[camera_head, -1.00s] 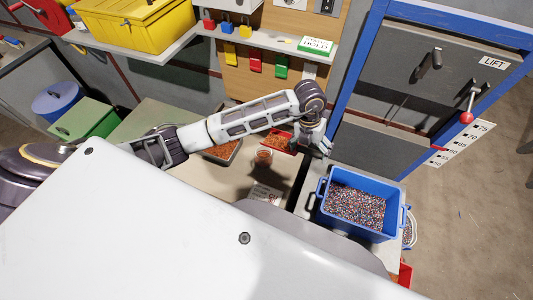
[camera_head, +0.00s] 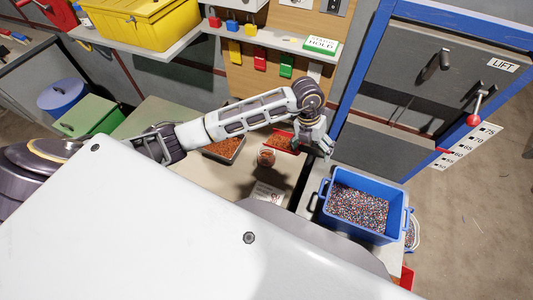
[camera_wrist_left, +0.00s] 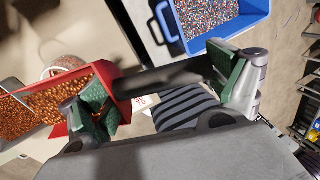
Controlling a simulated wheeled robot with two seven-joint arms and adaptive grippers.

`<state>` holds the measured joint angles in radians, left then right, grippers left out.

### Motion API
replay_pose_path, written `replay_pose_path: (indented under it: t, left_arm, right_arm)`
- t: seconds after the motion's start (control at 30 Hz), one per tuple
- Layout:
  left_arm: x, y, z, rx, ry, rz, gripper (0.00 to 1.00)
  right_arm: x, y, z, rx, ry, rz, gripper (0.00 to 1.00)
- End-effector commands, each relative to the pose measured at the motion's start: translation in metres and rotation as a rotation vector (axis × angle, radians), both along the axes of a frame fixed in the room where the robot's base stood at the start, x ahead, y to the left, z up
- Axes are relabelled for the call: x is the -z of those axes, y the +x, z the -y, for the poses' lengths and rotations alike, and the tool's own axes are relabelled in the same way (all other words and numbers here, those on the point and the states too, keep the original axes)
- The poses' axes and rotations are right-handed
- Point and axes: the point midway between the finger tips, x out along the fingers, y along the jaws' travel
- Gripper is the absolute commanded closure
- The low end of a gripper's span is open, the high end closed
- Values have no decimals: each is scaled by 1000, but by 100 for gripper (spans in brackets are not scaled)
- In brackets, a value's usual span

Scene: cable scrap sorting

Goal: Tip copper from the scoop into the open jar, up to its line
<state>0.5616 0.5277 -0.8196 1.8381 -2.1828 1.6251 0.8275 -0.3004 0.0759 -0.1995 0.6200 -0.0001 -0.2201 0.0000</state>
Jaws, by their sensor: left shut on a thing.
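My left gripper (camera_head: 318,143) is shut on the dark handle (camera_wrist_left: 165,78) of the red scoop (camera_head: 285,141). In the left wrist view its green-padded fingers (camera_wrist_left: 160,90) stand on either side of the handle. The scoop's red pan (camera_wrist_left: 110,80) holds copper granules (camera_wrist_left: 45,108). The open jar (camera_head: 266,158) stands on the bench just left of the scoop, with reddish copper showing inside. In the left wrist view the jar (camera_wrist_left: 67,63) is partly hidden behind the scoop. I cannot make out its line or the fill level. My right gripper is out of view.
A tray of copper (camera_head: 238,153) lies left of the jar, partly hidden by my arm. A blue crate (camera_head: 324,205) of mixed granules stands to the right. A printed card (camera_head: 267,193) lies in front of the jar. A shelf (camera_head: 170,55) and the blue-framed lift (camera_head: 352,100) stand behind.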

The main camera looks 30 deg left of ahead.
Motion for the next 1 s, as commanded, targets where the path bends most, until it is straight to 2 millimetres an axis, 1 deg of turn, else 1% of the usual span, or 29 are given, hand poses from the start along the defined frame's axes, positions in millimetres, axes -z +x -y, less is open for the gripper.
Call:
replay_pose_path:
  t: [0.4,1.0]
  left_arm:
    - [-4,1,-4,1,-53,0,48]
    - [-5,1,-4,0,-54,-2,48]
  right_arm:
    - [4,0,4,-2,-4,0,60]
    - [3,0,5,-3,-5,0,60]
